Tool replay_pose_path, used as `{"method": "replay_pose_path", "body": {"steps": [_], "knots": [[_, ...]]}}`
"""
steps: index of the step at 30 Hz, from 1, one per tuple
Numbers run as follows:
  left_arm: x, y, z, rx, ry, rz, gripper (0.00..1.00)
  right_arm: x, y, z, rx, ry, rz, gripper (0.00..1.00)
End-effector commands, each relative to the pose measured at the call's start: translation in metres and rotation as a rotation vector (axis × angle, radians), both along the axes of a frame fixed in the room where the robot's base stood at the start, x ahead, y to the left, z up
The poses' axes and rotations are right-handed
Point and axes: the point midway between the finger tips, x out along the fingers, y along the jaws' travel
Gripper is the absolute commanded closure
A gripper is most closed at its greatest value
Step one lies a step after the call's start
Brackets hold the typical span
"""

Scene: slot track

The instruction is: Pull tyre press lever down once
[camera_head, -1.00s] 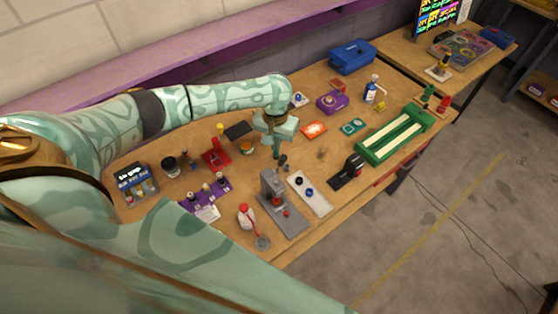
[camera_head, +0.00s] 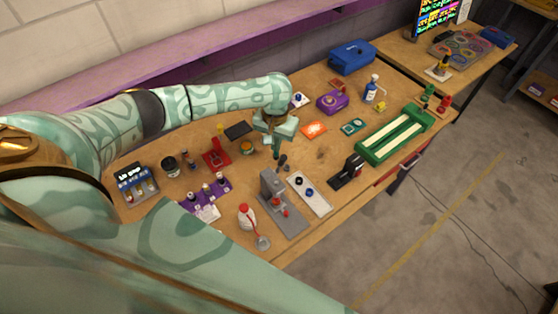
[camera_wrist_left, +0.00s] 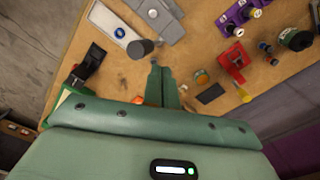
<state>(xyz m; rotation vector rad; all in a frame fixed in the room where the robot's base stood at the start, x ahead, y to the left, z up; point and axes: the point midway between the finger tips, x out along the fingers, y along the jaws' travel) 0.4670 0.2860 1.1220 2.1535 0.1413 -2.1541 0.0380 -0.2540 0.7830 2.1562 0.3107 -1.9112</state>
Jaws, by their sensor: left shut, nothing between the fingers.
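The tyre press (camera_head: 277,202) is a grey stand on a grey base near the table's front edge. Its lever, with a dark grip (camera_head: 283,160), rises at the back of the press, on the side toward my left gripper. The left gripper (camera_head: 277,155) points down just beside this grip, with its fingers shut and empty. In the left wrist view, the fingertips (camera_wrist_left: 154,66) are close to the dark grip (camera_wrist_left: 140,48), and the press (camera_wrist_left: 160,14) is at the top edge. I cannot tell whether fingers and grip touch. My right gripper is not in view.
A white plate with knobs (camera_head: 308,194) lies right of the press. A white bottle with a red top (camera_head: 246,217) stands left of it. A black holder (camera_head: 348,172) and a green tray (camera_head: 373,156) are further right. A red stand (camera_head: 214,156) is left of the gripper.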

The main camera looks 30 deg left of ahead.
Motion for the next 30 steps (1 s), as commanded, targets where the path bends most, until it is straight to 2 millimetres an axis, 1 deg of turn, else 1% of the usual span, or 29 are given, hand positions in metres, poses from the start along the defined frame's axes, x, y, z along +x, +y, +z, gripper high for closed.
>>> {"method": "replay_pose_path", "body": {"steps": [5,21,30], "knots": [[0.0,0.0,-0.005,-0.001,0.001,0.001,1.0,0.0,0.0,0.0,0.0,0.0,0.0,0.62],[0.0,0.0,-0.031,-0.001,0.0,0.0,1.0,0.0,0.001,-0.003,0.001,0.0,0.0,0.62],[0.0,0.0,-0.034,0.0,0.0,0.0,1.0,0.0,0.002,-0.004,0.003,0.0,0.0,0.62]]}}
